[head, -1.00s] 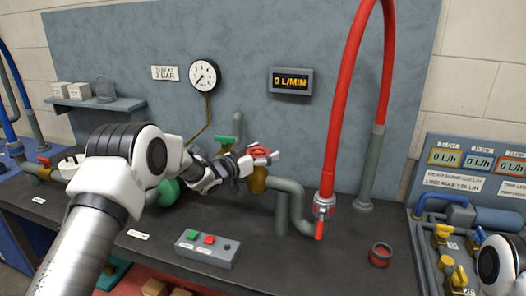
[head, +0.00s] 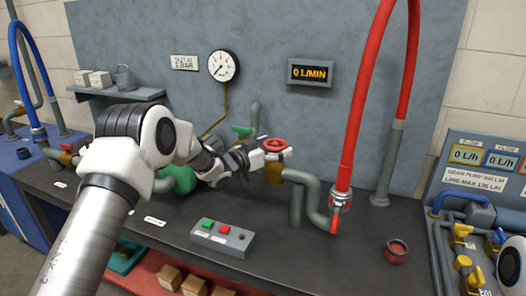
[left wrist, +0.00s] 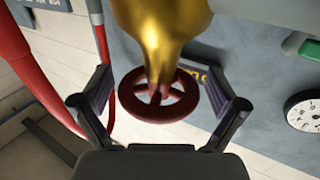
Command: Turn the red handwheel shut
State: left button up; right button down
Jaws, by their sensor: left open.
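The red handwheel (head: 275,145) sits on top of a brass valve (head: 273,173) on the grey pipe in the head view. In the left wrist view the handwheel (left wrist: 158,105) shows its rim and spokes, with the brass valve body (left wrist: 160,30) above it in the picture. My left gripper (head: 268,158) is at the handwheel; in the left wrist view its open fingers (left wrist: 160,88) stand on either side of the rim, with gaps visible. My right gripper is out of view.
A red hose (head: 352,120) rises right of the valve. A button box (head: 222,238) stands on the bench in front, and a small red pot (head: 396,250) at right. A gauge (head: 223,65) and a display reading 0 L/MIN (head: 310,72) hang behind.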

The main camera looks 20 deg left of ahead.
pick_arm(q)
jog(key=v, duration=1)
